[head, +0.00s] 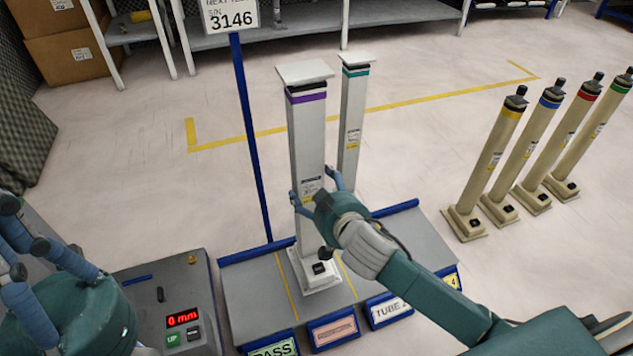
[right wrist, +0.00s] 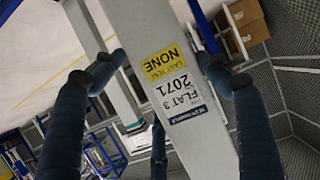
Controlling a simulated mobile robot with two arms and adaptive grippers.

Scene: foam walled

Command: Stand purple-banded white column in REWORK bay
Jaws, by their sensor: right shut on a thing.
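The purple-banded white column (head: 307,135) stands upright on the grey bay platform (head: 245,290). Its square foot (head: 318,272) lies between two yellow lines, behind a pinkish label (head: 333,331) too small to read. I cannot tell whether the foot fully rests on the surface. My right gripper (head: 318,196) is shut around the column's lower half. In the right wrist view the column (right wrist: 160,50) runs between the fingers, with a label reading FLAT 3 2071. My left gripper (head: 22,245) is at the lower left, fingers spread, with nothing seen in it.
A teal-banded white column (head: 353,120) stands just behind. Several cream tubes (head: 489,160) stand on the floor at right. A blue post with a 3146 sign (head: 230,15) rises at the platform's back left. A grey control box (head: 165,300) with a red 0 mm display is left.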

